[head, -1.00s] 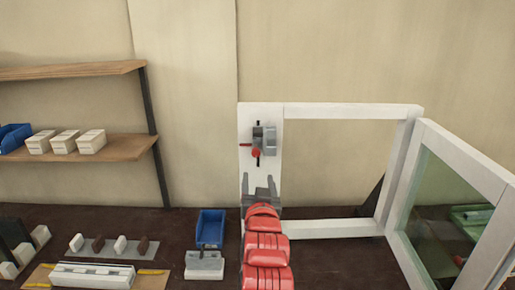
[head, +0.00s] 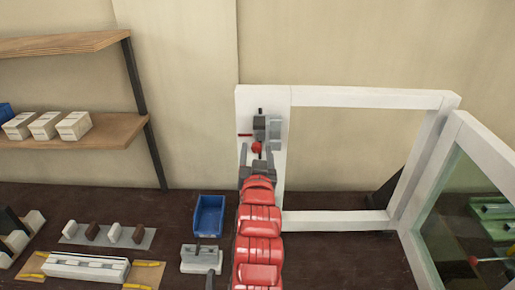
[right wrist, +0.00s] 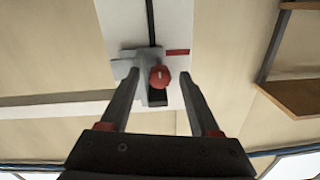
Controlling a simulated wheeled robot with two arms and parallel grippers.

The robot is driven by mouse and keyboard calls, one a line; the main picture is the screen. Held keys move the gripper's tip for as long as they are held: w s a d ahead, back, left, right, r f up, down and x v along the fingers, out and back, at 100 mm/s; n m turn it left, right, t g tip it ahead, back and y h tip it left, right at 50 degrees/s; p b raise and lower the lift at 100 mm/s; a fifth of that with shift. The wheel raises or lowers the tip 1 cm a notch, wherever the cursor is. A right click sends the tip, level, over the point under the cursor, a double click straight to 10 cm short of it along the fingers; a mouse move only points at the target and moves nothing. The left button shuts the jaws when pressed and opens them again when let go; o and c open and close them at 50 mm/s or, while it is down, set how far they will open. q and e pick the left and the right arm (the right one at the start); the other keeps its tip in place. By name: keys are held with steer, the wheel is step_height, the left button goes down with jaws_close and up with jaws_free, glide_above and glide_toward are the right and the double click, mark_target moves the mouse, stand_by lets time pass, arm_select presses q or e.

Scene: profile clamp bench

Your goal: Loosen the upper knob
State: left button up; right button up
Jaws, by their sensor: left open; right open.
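A red knob (head: 256,147) sits on a grey clamp (head: 266,129) on the upright white profile (head: 244,105). In the right wrist view the knob (right wrist: 159,77) appears between the two fingertips, with a visible gap on each side. My right gripper (head: 257,152) is open and empty, just below the knob in the head view. Whether the fingertips reach level with the knob in depth I cannot tell. Dark tips at the bottom edge of the head view look like my left gripper (head: 212,274), open, mostly cut off. My right arm hides the profile's lower part.
A red strip (right wrist: 178,52) sticks out beside the clamp. A white frame (head: 360,97) stands to the right, with a glazed panel (head: 470,140) beside it. A blue bin (head: 208,217) and a grey block (head: 200,260) stand left of my right arm. Shelves are at the left.

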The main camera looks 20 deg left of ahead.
jaws_close()
stand_by(0.4)
